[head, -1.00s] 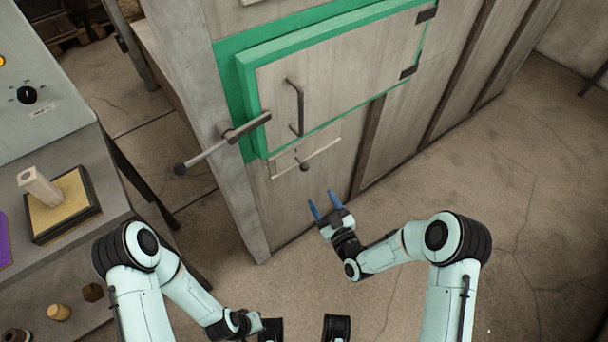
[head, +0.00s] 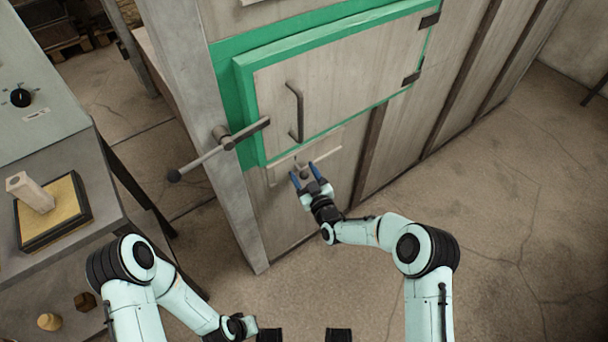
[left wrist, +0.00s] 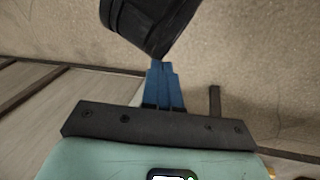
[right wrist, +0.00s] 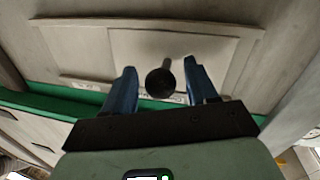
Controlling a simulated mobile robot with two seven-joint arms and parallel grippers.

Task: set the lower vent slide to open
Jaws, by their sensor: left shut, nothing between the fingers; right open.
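The lower vent slide is a pale plate (head: 328,150) low on the grey cabinet, below the green-framed door. It also shows in the right wrist view (right wrist: 222,50). Its round dark knob (right wrist: 160,83) stands out on a short stem. My right gripper (right wrist: 160,70) is open, with the knob between its two blue fingers and a gap on each side. In the head view, the right gripper (head: 304,171) partly covers the plate and knob. My left gripper (left wrist: 163,68) is shut and empty, low and away from the cabinet.
The green-framed door (head: 345,75) has a bar handle (head: 296,110) and a latch lever (head: 215,152) reaching left above the slide. At left a bench (head: 110,200) carries a tray (head: 78,215) with a pale block. The floor on the right is clear.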

